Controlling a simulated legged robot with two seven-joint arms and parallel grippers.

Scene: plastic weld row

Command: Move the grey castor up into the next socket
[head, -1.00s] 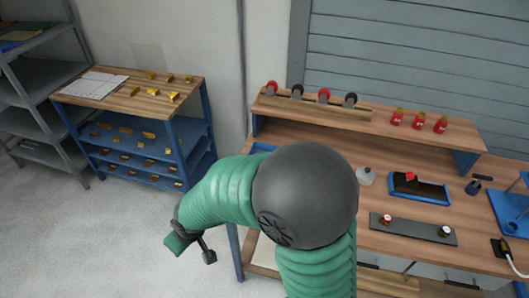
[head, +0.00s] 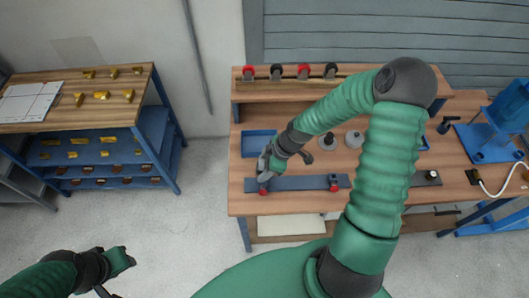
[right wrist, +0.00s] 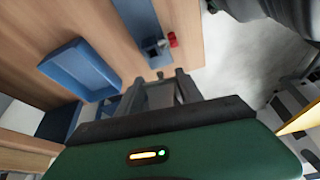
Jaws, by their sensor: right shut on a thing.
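My right gripper (head: 266,172) is over the left end of the long dark strip (head: 300,183) on the bench, close to a red castor (head: 263,190). In the right wrist view its two fingers (right wrist: 160,90) are shut on a small grey thing (right wrist: 160,96), apparently the grey castor, mostly hidden by the fingers. The red castor also shows in that view (right wrist: 172,40), beyond the fingertips. Another red castor (head: 333,186) sits farther right on the strip. A dark castor (head: 432,175) stands to the right. My left gripper (head: 120,262) is low at the left, its jaws unclear.
Red and dark castors (head: 276,72) stand in a row on the raised shelf. A blue tray (head: 258,143) lies behind the strip; two round grey items (head: 353,139) stand right of it. My right arm hides part of the bench. A blue rack (head: 160,130) stands left.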

